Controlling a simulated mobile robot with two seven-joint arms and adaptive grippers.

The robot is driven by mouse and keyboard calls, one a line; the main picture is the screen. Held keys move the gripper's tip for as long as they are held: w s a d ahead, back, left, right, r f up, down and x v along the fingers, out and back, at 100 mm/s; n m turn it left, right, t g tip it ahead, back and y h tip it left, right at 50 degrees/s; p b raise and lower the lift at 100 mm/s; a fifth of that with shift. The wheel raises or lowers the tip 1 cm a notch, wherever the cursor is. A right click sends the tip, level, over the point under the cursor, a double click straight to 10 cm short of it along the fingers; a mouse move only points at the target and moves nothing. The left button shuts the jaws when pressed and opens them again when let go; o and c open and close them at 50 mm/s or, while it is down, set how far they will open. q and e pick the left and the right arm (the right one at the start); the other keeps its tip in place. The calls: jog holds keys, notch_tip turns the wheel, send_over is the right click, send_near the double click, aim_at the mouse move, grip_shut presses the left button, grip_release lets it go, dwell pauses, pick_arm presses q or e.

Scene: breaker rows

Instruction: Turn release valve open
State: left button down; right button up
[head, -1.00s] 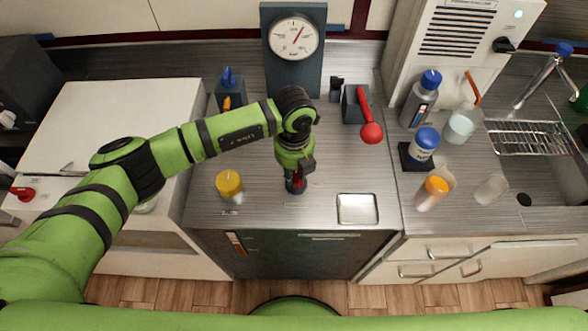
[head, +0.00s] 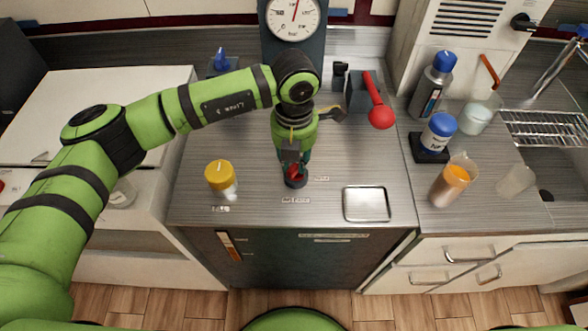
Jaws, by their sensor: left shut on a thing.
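A small red valve handle (head: 297,172) sits on a dark round base on the counter, with small printed labels beside it. I take it to be the release valve. My left gripper (head: 294,167) reaches down over it from above and is shut on it. The fingers and wrist hide much of the handle, so its exact angle cannot be read. A round white pressure gauge (head: 292,16) stands on a dark panel at the back, its needle pointing nearly straight up. My right gripper is not in view.
A yellow-capped jar (head: 220,178) is left of the valve. A shallow metal tray (head: 367,204) lies front right. Bottles, beakers and a sink (head: 566,175) fill the right side.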

pick_arm(q)
jog(key=m+b, duration=0.3)
jog(key=b, duration=0.1)
jog(key=m+b, duration=0.4)
jog(key=b, duration=0.1)
jog(key=shift+w+d+f, duration=0.15)
jog(key=shift+f, duration=0.05)
jog(key=shift+r+m+b, duration=0.2)
jog(key=shift+m+b, duration=1.4)
jog(key=shift+m, duration=0.3)
jog(key=shift+r, duration=0.1)
jog(key=c, duration=1)
grip_release()
jog(key=shift+c, duration=0.2)
jog(key=shift+r, duration=0.15)
notch_tip(320, 180, up, 12)
